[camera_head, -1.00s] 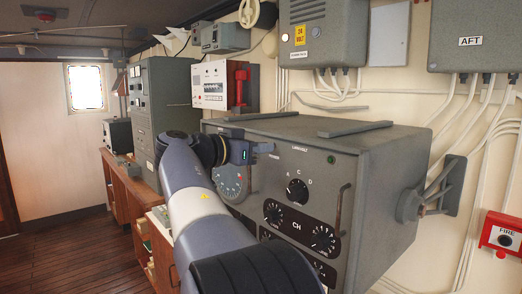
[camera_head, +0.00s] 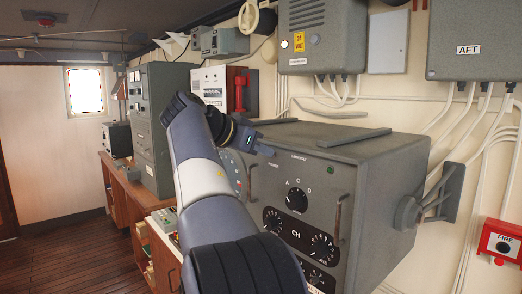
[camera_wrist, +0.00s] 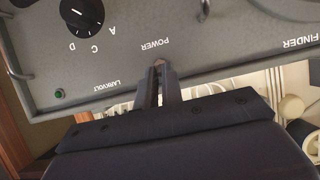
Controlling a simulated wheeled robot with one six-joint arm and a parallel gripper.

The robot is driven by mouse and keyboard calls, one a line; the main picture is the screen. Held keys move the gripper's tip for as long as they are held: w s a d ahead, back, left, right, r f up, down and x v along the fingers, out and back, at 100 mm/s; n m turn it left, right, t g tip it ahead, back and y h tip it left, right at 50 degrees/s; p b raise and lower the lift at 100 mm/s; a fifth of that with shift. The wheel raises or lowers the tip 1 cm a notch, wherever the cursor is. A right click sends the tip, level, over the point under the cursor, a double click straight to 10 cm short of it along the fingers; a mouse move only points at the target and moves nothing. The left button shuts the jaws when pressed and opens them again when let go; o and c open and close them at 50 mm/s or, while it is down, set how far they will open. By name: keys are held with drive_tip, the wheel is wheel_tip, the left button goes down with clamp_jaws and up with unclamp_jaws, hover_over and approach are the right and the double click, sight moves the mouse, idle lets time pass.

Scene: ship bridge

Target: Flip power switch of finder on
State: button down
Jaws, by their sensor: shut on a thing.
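The finder is a large grey box (camera_head: 375,165) with knobs and dials on its front. It also fills the top of the wrist view (camera_wrist: 220,50), upside down, with the words POWER and FINDER readable. My gripper (camera_head: 266,151) is at the upper part of the front panel. In the wrist view my gripper's fingertips (camera_wrist: 160,66) are close together by the POWER label, shut on the small power switch (camera_wrist: 159,62). The fingers hide most of the switch, so its position cannot be told. A small green lamp (camera_wrist: 59,94) is on the panel by the LARKVOLT label.
A black knob marked A, C, D (camera_head: 297,200) and a metal handle (camera_head: 337,225) are on the panel. Grey wall boxes (camera_head: 322,35) with cables hang above. A red FIRE box (camera_head: 500,240) is on the right wall. The floor at left (camera_head: 75,250) is clear.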

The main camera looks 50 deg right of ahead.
drive_tip(key=c, duration=1.6)
unclamp_jaws()
drive_tip(key=shift+o, duration=0.2)
drive_tip(key=v, duration=1)
drive_tip(key=shift+a+r, duration=0.25)
drive_tip(key=shift+a, duration=0.05)
drive_tip(key=shift+d+b, duration=0.1)
drive_tip(key=shift+b, duration=0.2)
drive_tip(key=w+x, duration=0.1)
drive_tip(key=x, duration=0.9)
drive_tip(key=shift+s+d+f+p, duration=0.25)
drive_tip(key=shift+s+f+p, duration=0.05)
drive_tip(key=shift+s, duration=0.2)
drive_tip(key=shift+a, duration=0.1)
